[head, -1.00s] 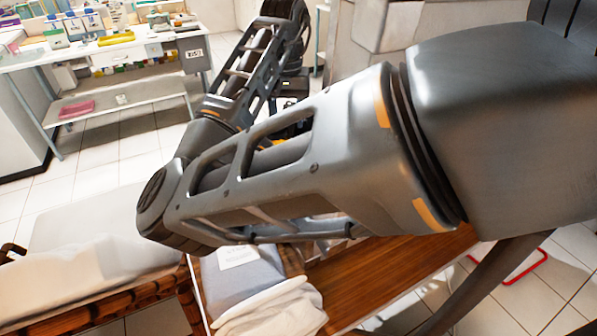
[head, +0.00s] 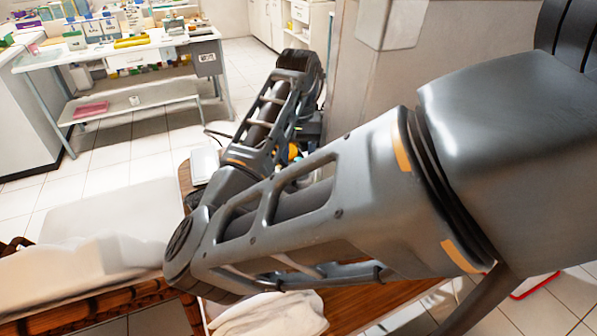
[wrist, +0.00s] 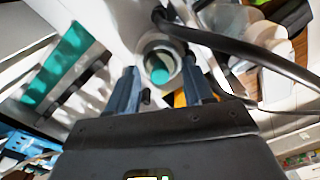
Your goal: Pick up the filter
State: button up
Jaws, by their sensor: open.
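My gripper (wrist: 160,70) is open in the wrist view, its two blue-grey fingers pointing away from the camera. A round, pale, cup-like piece with a teal centre (wrist: 159,74) shows between the fingertips, with room on both sides. It may be the filter, but I cannot tell for sure. I cannot tell whether the fingers touch it. In the head view my arm hides the gripper and most of what lies by it.
A dark hose (wrist: 235,45) curves close to the right finger in the wrist view. A teal strip (wrist: 58,65) is at the left. In the head view a white cloth (head: 270,314) lies on the wooden table (head: 385,296). A cluttered lab bench (head: 120,58) stands far back.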

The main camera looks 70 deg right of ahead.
aim_at(299, 159)
jog(key=shift+c, duration=0.5)
grip_shut()
notch_tip(299, 159, up, 10)
jog(key=p, duration=0.1)
dwell(0.5)
